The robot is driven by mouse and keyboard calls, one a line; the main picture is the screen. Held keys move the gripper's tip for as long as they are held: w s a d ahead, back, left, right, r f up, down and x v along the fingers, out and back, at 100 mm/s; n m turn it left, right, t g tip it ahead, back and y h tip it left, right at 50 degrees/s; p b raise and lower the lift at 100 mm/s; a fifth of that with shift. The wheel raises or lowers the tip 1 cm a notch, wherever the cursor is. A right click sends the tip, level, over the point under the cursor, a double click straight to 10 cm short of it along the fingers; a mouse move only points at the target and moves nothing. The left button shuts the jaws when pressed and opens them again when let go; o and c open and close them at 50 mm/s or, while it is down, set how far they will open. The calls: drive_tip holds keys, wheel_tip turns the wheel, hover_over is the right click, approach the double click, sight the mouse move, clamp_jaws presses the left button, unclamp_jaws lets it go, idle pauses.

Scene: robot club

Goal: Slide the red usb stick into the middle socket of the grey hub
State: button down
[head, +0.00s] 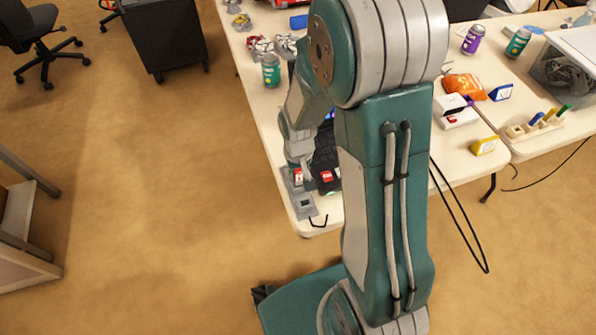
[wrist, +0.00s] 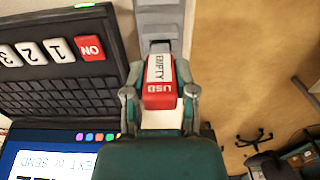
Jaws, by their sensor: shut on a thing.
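My gripper (wrist: 160,98) is shut on the red usb stick (wrist: 160,96), one finger on each side of it. The stick has a white label reading "EMPTY" and "USB" on its red end. Its far end points at the grey hub (wrist: 144,24), which runs up to the top edge of the wrist view. I cannot tell whether the plug is inside a socket or just over it. In the head view the hub (head: 304,212) lies at the table's near corner, with one dark socket showing. The gripper and the stick (head: 297,176) are above its far part, partly hidden by my arm.
A black laptop (wrist: 60,95) with large keys, one a red ON key (wrist: 90,47), lies close beside the hub. The table edge (head: 268,150) is close on the other side, with open floor beyond. A green can (head: 271,70) stands farther back.

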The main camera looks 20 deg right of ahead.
drive_tip(key=shift+f, duration=1.2)
idle(0.6)
drive_tip(key=shift+c, duration=1.7)
unclamp_jaws()
drive_tip(key=o, duration=0.3)
drive_tip(key=shift+o, duration=0.2)
drive_tip(key=shift+r, duration=3.55)
